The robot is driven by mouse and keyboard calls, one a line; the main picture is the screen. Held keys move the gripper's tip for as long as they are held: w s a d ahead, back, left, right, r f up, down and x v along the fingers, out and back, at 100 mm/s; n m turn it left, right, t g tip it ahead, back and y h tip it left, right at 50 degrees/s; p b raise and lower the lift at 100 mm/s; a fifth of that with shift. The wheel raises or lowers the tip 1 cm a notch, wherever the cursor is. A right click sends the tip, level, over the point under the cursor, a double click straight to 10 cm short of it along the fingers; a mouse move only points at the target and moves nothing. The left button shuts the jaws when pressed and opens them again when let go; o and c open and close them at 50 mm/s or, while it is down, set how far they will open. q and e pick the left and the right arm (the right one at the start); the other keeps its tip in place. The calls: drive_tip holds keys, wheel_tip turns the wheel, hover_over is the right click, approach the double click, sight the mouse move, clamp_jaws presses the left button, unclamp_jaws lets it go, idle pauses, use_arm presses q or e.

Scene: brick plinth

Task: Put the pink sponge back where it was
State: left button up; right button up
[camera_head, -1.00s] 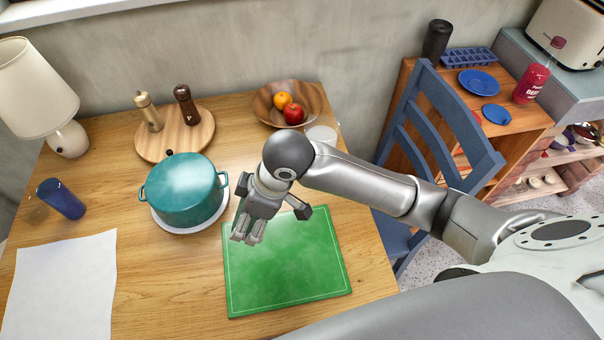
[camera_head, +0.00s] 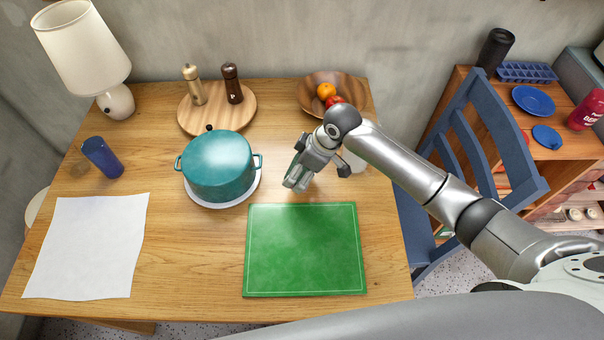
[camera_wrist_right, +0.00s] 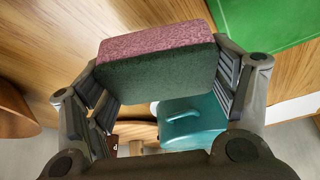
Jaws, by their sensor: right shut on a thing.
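The pink sponge (camera_wrist_right: 155,45) shows in the right wrist view as a thick block with a pink face and a dark green layer. My right gripper (camera_wrist_right: 163,85) is shut on it, one finger pad at each end. In the head view my right gripper (camera_head: 300,182) is above the table, between the teal pot and the green board's far edge. There the sponge is mostly hidden by the hand; a thin dark green sliver shows beside the fingers. My left gripper is in neither view.
A teal pot (camera_head: 218,166) stands on a white plate left of the gripper. A green board (camera_head: 305,250) lies in front, bare. A fruit bowl (camera_head: 312,96) and a whitish round object (camera_head: 354,160) are behind and right. A blue chair (camera_head: 490,150) stands at the table's right.

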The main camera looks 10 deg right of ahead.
sight(302, 175)
drive_tip(key=shift+w+d+f, duration=0.25)
drive_tip(key=shift+w+f, duration=0.1)
drive_tip(key=shift+f, duration=0.15)
drive_tip(key=shift+f+p, duration=0.3)
drive_tip(key=shift+f, duration=1.15)
drive_tip(key=shift+f, duration=0.15)
drive_tip(key=o, duration=0.9)
drive_tip(key=v, duration=1.2)
drive_tip(key=shift+a, duration=0.1)
